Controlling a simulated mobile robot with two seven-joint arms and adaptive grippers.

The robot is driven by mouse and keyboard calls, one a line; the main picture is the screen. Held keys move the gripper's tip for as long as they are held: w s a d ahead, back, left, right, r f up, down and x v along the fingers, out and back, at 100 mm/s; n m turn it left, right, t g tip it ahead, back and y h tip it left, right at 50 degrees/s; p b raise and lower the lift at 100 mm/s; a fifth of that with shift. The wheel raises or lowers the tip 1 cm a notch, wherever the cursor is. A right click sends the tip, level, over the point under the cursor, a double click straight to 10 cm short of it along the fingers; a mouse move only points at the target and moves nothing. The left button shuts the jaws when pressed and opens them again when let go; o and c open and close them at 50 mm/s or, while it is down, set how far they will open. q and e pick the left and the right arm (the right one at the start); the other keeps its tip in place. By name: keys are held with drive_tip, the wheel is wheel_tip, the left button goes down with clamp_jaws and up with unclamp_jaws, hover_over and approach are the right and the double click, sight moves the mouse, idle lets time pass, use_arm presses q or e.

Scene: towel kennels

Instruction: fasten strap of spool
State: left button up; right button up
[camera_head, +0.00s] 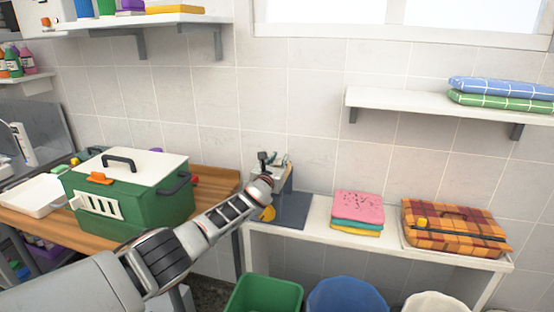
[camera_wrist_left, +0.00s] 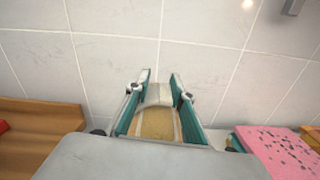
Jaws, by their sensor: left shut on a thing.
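My right gripper is not in view.
A green carrier (camera_head: 146,204) stands on the wooden table at the left. Pink folded towels (camera_head: 358,205) lie on the white bench (camera_head: 314,238). Green (camera_head: 262,295) and blue (camera_head: 347,297) bins stand below. A wall shelf (camera_head: 420,105) holds folded towels.

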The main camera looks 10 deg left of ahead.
use_arm(q)
drive_tip(key=shift+d+f+m, duration=0.3)
drive_tip(key=shift+f+m, duration=0.15)
drive_tip(key=shift+m, duration=0.25)
drive_tip(key=shift+s, duration=0.1)
drive_tip(key=o, duration=1)
drive_tip(key=shift+d, duration=0.1)
drive_tip(key=shift+o, duration=0.2)
drive_tip(key=shift+r, duration=0.15)
drive_tip(key=shift+r, duration=0.1)
drive_tip(key=shift+r, duration=4.75)
